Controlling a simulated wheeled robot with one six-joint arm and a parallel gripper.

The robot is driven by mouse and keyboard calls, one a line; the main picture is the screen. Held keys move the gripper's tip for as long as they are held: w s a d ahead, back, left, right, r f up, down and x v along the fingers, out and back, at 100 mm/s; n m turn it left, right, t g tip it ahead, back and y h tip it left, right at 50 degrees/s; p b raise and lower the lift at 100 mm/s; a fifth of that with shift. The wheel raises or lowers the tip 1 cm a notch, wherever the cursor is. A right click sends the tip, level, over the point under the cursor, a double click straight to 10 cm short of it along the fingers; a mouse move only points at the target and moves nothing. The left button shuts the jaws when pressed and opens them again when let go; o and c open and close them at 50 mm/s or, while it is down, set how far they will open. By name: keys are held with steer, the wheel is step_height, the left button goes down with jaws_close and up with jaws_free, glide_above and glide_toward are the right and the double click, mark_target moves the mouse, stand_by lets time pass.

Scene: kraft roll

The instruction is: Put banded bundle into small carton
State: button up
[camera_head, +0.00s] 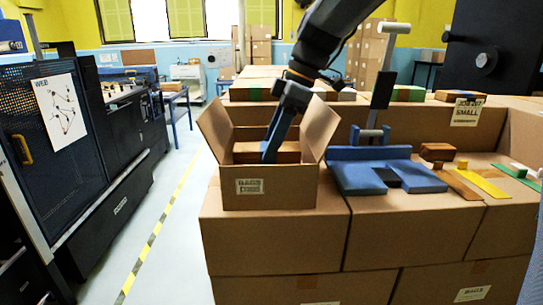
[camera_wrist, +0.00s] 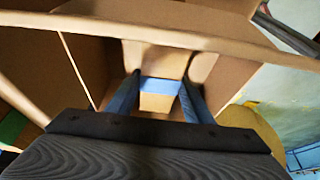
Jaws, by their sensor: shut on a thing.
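The small carton (camera_head: 290,192) is an open brown box with raised flaps and a "BAGS" label, on top of stacked boxes. My gripper (camera_head: 270,154) reaches down into it from above. The banded bundle (camera_head: 246,153) is a brown block inside the carton, level with its upper part. In the wrist view my gripper (camera_wrist: 160,95) has its two blue fingers on either side of the bundle (camera_wrist: 158,103), which shows a blue band. The carton's front wall hides the bundle's underside, so I cannot tell if it touches the floor.
A blue fixture (camera_head: 385,172) stands right of the carton, with a brown block (camera_head: 437,153) and yellow (camera_head: 482,186) and green strips beyond. A sign reading "SMALL" (camera_head: 466,111) hangs behind. Dark machines (camera_head: 60,130) stand left, across a clear aisle.

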steer(key=shift+f+p, duration=0.6)
steer(key=shift+f, duration=1.55)
steer(key=shift+f, duration=0.1)
steer(key=o, duration=1.3)
steer(key=shift+c, duration=0.2)
steer(key=b+v, duration=0.4)
steer(key=v, duration=0.8)
